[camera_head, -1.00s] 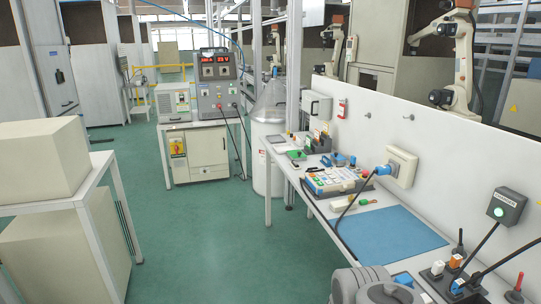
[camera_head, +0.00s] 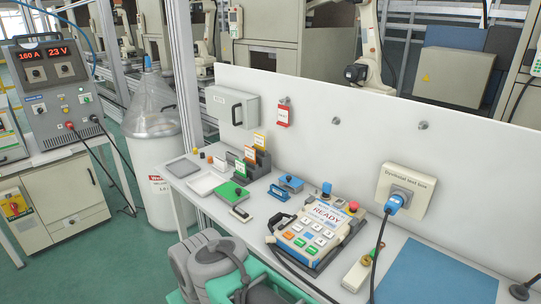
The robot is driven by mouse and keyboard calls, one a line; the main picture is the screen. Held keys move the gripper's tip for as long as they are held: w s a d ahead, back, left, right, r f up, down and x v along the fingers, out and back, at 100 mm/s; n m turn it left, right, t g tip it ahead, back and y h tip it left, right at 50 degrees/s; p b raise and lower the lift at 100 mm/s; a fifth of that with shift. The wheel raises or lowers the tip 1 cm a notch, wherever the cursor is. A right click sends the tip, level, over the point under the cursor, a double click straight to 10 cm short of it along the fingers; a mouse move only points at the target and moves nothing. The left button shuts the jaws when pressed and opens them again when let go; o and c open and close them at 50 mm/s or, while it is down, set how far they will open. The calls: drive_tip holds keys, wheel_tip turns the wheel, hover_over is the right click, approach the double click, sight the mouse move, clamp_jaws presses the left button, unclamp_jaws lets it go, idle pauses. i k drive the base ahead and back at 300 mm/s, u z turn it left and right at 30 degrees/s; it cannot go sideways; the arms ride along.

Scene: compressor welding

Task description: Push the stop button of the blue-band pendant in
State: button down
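A white pendant (camera_head: 311,233) lies tilted in a dark cradle on the bench, right of the picture's middle. Its screen reads READY, and it has several coloured keys. A red round stop button (camera_head: 353,207) stands at its upper right corner. A blue knob-like part (camera_head: 327,189) rises behind its top edge. Grey and green parts of my arm show at the bottom, in front of the bench. My gripper's fingers are not in view.
A blue plug (camera_head: 394,203) with a black cable sits in the test box (camera_head: 407,190) right of the pendant. A blue mat (camera_head: 435,272) lies at right. Small trays, card holders and a green box (camera_head: 233,194) fill the bench's left. The white panel (camera_head: 345,124) closes the back.

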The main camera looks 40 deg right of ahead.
sight(353, 205)
drive_tip(key=z, duration=0.35)
drive_tip(key=i, duration=1.1)
drive_tip(key=z, duration=0.35)
